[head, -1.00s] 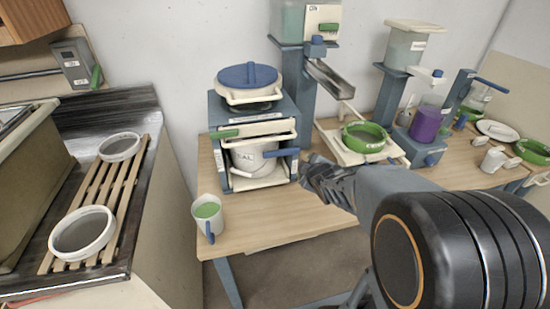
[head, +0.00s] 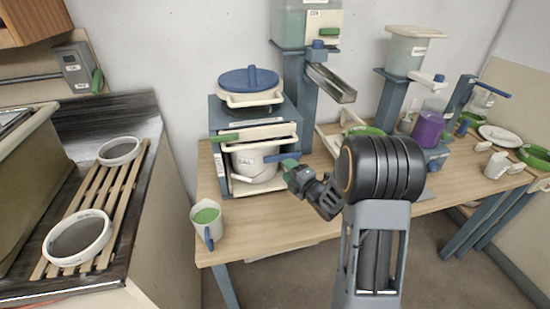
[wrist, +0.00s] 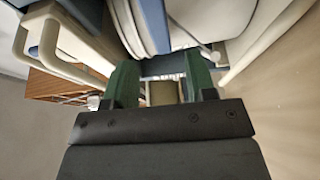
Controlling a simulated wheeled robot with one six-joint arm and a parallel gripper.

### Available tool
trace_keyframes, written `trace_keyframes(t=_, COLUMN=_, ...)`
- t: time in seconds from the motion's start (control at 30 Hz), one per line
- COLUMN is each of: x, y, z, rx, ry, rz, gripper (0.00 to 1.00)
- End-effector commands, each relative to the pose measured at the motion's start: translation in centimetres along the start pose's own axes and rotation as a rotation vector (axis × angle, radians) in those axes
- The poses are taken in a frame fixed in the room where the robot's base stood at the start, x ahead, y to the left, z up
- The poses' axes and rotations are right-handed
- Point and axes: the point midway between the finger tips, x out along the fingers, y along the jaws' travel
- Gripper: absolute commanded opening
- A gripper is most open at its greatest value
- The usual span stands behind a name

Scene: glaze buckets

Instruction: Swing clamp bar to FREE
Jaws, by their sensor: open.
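The blue-grey press stand (head: 214,113) is on the bench with a white bucket (head: 246,165) inside it. A cream bar (head: 262,132) with a green grip (head: 226,138) crosses the stand's front above the bucket. A blue handle (head: 283,157) sticks out at the right. I cannot tell which part is the clamp bar, and no FREE label is readable. My gripper (head: 288,166) is open, its green fingers close to the blue handle's outer end. In the wrist view the gripper (wrist: 160,82) has a blue bar (wrist: 153,25) ahead; contact is unclear.
A blue-lidded pot (head: 249,82) sits on top of the stand. A mug with green contents (head: 207,217) stands at the front left of the bench (head: 245,228). Dispensers and a chute (head: 331,83) are to the right. A slatted rack (head: 104,204) is left, beyond a gap.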

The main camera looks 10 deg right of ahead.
Motion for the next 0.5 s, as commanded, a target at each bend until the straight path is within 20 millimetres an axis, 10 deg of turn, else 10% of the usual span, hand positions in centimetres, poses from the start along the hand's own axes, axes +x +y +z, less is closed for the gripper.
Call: trace_keyframes(t=0.5, x=7.3, y=0.1, z=0.1, rx=0.001, ry=-0.001, rz=0.000, gripper=0.51)
